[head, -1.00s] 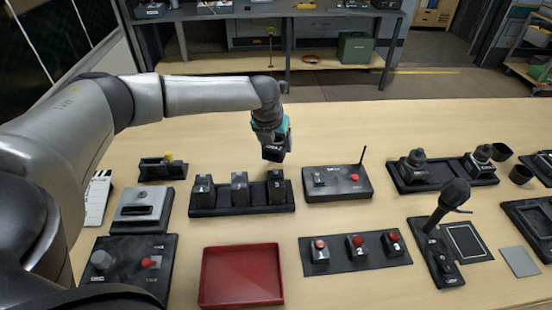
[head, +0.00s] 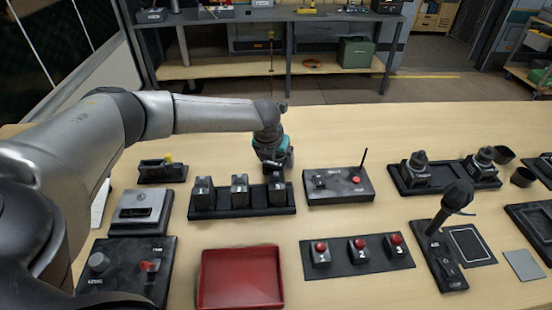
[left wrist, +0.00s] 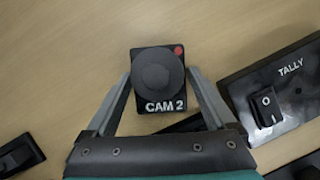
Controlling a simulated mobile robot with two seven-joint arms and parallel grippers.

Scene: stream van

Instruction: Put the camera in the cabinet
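The camera, a small black block marked CAM 2 with a round lens and a red dot, shows in the left wrist view (left wrist: 155,74). It lies between the two fingers of my left gripper (left wrist: 159,72), slightly tilted against them, with narrow gaps at its sides. The gripper looks open around it. In the head view my left gripper (head: 274,166) is low over the table, behind the black rack; it mostly hides the camera there. The cabinet cannot be made out for certain. My right gripper is not in view.
The black rack (head: 242,208) with numbered blocks stands just in front of the gripper. The tally box (head: 338,188) is close on its right. A red tray (head: 241,280), a button panel (head: 357,267) and a microphone (head: 457,195) stand nearer. The table behind is clear.

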